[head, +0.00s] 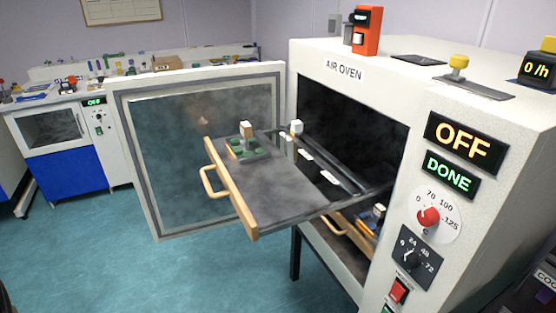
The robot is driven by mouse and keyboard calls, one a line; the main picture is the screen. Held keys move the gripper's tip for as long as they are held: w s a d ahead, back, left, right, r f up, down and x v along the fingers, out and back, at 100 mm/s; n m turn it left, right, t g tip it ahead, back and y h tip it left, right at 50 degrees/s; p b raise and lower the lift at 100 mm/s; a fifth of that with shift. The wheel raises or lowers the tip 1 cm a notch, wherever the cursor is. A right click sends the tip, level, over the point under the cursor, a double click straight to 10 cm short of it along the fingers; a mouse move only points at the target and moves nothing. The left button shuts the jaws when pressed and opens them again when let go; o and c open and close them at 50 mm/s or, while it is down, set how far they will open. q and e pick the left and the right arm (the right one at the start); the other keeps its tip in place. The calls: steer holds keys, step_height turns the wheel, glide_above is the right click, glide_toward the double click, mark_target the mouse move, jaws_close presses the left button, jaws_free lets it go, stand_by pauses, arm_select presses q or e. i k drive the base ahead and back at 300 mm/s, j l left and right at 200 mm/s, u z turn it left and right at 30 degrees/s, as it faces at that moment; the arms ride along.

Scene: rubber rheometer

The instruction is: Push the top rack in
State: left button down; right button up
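The top rack (285,185) is a dark grey tray pulled well out of the air oven (345,75). It has a light wooden front edge (232,190) with a wooden handle (211,184) facing left. A green holder (246,148) with a block on it sits on the rack, and small white pieces (318,167) lie toward its far side. The oven door (205,150) stands wide open behind the rack. Neither of my grippers shows in the head view.
A lower rack (350,235) with a wooden handle sits inside the oven. The oven panel reads OFF (463,138) and DONE (451,173). A red device (367,30) stands on top of the oven. Blue-green floor (170,275) in front of the rack is clear.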

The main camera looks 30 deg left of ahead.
mark_target(270, 196)
steer(key=u, duration=1.35)
steer(key=i+l+z, duration=0.1)
steer(key=i+l, duration=0.1)
steer(key=i, duration=0.1)
